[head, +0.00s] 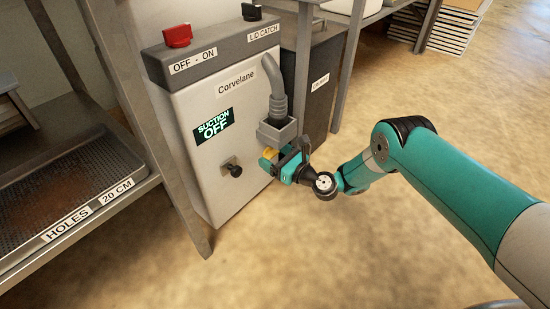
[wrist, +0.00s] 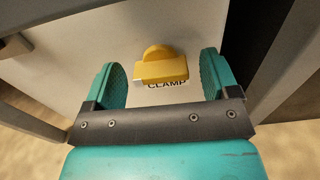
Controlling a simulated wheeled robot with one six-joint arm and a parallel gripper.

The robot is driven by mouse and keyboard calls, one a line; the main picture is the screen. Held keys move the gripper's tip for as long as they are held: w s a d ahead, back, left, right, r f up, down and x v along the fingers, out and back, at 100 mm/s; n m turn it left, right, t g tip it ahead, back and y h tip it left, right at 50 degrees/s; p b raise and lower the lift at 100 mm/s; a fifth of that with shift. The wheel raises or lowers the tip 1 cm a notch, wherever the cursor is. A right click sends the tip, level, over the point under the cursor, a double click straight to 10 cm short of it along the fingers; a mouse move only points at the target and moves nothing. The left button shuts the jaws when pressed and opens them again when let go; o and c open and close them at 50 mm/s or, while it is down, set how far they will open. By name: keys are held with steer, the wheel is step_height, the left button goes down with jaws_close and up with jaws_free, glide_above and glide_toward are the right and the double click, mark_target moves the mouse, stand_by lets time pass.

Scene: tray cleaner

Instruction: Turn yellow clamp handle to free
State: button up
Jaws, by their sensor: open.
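The yellow clamp handle (wrist: 163,70) sits on the pale front panel of the machine, just above a label reading CLAMP that is partly covered. In the wrist view my gripper (wrist: 163,82) is open, with one teal finger on each side of the handle and a gap to both. Whether the fingertips reach as far as the handle I cannot tell. In the head view a small part of the yellow handle (head: 269,153) shows beside my gripper (head: 277,162), below the grey hose holder. The rest of it is hidden by the gripper.
The grey hose (head: 275,85) and its square holder (head: 277,130) are close above my gripper. A dark knob (head: 235,170) sticks out to the left. The display (head: 213,126) reads SUCTION OFF. A red switch (head: 177,36) is on top. Open floor lies in front.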

steer(key=c, duration=0.9)
steer(key=n, duration=0.4)
steer(key=shift+n+p, duration=0.3)
steer(key=shift+p, duration=0.1)
steer(key=n+p, duration=0.1)
steer(key=n, duration=0.3)
steer(key=shift+n, duration=0.3)
steer(key=n+p, duration=0.1)
steer(key=n, duration=0.3)
steer(key=shift+n, duration=0.3)
steer(key=shift+f+n+p, duration=0.1)
steer(key=shift+n+p, duration=0.4)
steer(key=shift+n, duration=1.6)
